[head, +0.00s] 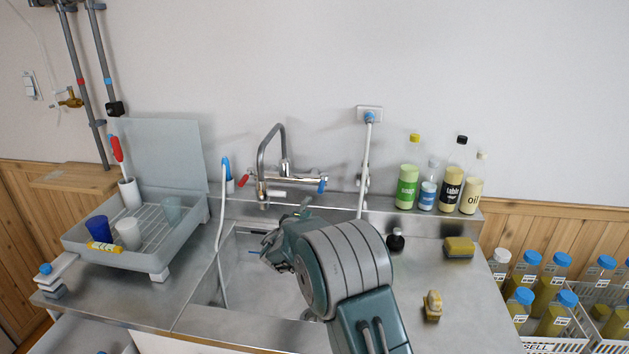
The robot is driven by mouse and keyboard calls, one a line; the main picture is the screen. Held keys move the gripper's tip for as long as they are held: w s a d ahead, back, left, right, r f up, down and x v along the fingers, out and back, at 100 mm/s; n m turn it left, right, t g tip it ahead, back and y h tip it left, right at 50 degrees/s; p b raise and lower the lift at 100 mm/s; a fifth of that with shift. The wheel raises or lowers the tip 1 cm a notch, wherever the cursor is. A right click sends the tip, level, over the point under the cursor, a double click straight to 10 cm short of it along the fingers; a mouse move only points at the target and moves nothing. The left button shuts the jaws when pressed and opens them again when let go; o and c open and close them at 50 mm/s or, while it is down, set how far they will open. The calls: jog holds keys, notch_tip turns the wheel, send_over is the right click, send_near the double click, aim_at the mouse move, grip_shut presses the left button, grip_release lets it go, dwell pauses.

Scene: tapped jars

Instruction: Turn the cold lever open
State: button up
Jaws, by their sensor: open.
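The cold lever is the blue-tipped handle (322,185) at the right end of the wall-side tap (290,180). The red-tipped handle (244,180) sits at the tap's left end. The tap's metal spout (262,160) arches up and comes down over the sink (235,270). My gripper (266,247) is open, over the sink, in front of and below the tap. It is apart from the blue lever, and my arm hides part of it. I see nothing held between its fingers.
A dish rack (160,272) with cups stands left. A white hose (221,235) hangs into the sink. Bottles (408,180) line the back ledge at right. A black-topped item (395,240) and sponges (459,247) lie on the right counter. Crates of jars (560,345) stand far right.

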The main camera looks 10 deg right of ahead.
aim_at(319, 193)
jog(key=shift+w+d, duration=1.05)
jog(key=shift+d, duration=0.15)
jog(key=shift+x, duration=2.3)
jog(key=shift+a, duration=0.15)
jog(key=shift+w+r, duration=0.1)
jog(key=shift+w, duration=0.15)
